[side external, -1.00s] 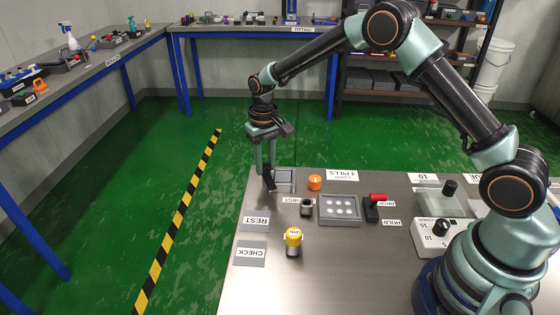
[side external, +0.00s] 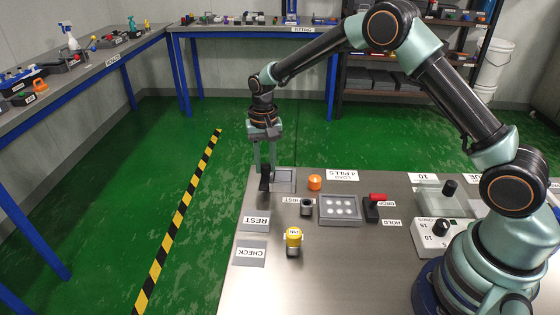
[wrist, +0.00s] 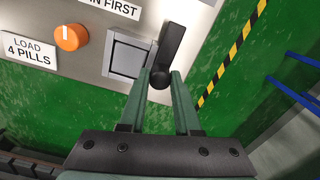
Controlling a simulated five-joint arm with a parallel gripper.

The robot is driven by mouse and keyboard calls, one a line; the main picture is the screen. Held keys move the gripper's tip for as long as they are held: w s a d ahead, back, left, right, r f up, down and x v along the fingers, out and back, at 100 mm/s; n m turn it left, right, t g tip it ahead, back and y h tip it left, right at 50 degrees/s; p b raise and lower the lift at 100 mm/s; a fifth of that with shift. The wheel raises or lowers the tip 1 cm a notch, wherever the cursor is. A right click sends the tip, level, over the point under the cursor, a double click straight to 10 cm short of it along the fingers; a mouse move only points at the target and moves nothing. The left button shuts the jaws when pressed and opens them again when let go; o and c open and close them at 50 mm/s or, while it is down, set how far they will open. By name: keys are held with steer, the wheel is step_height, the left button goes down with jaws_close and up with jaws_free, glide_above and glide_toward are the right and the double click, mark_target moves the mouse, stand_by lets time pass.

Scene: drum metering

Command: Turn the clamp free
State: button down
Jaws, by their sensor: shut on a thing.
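The clamp is a black lever (side external: 265,180) at the far left corner of the steel table, beside a grey square plate (side external: 284,186). In the wrist view the black clamp lever (wrist: 172,45) extends away from my fingertips, along the side of the square plate (wrist: 127,58). My gripper (side external: 265,168) points down at the clamp. In the wrist view my gripper (wrist: 161,80) has its two green fingers on either side of the clamp's round end, shut on it. The underside of the clamp is hidden.
An orange knob (side external: 315,182) stands right of the square plate. A pill tray (side external: 340,210), a red-handled lever (side external: 377,199), a small dark cup (side external: 306,207) and a yellow-capped bottle (side external: 293,241) stand nearer. The floor beyond the table edge is clear.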

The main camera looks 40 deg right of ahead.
mark_target(265, 164)
steer(key=shift+r, duration=0.1)
steer(key=c, duration=0.6)
jaws_free()
steer(key=shift+r, duration=6)
